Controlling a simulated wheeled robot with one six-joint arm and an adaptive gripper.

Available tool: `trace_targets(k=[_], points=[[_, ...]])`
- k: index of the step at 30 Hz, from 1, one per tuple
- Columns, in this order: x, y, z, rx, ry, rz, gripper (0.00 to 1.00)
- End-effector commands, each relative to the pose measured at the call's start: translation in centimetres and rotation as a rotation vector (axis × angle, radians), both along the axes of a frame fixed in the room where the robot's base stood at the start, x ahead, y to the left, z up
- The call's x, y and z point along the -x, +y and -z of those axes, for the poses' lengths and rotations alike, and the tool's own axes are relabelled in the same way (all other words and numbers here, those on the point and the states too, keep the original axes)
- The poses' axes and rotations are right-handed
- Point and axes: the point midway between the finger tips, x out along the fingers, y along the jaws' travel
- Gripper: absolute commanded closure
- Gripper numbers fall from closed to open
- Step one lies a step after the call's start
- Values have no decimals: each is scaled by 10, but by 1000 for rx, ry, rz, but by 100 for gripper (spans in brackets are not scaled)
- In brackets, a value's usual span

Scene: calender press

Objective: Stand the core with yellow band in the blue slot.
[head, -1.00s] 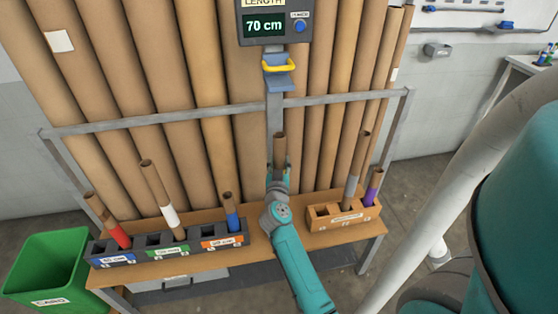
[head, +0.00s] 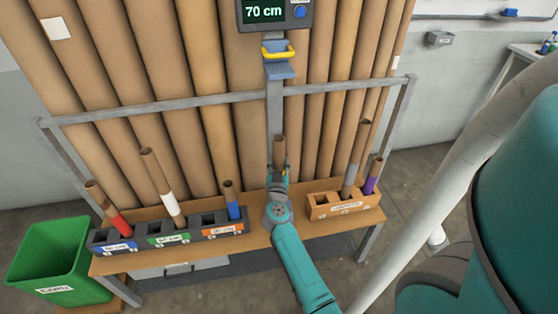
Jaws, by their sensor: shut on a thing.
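My gripper (head: 278,172) is shut on a brown core (head: 279,148), which stands upright above the table, in front of the grey post. The core's lower part is hidden by my gripper, so I cannot make out its band. The dark slot rack (head: 221,216) on the left of the table has blue, green and orange labelled sections. The blue section (head: 118,247) is at its left end, with a red-banded core (head: 107,209) leaning in one slot and a dark opening (head: 97,238) beside it.
A white-banded core (head: 163,188) leans in the green section and a blue-banded core (head: 232,200) in the orange one. A wooden holder (head: 325,207) on the right has grey-banded and purple-banded cores. A green bin (head: 48,260) stands left. Tall tubes and a rail stand behind.

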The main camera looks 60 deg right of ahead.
Motion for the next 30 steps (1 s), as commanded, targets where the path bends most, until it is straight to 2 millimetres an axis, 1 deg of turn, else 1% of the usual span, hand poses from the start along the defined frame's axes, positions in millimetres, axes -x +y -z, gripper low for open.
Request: trace_targets(k=[6, 13, 18, 30], points=[[0, 0, 13, 0, 1, 0, 100], [0, 0, 23, 0, 1, 0, 100], [0, 0, 26, 0, 0, 0, 100], [0, 0, 27, 0, 0, 0, 100]])
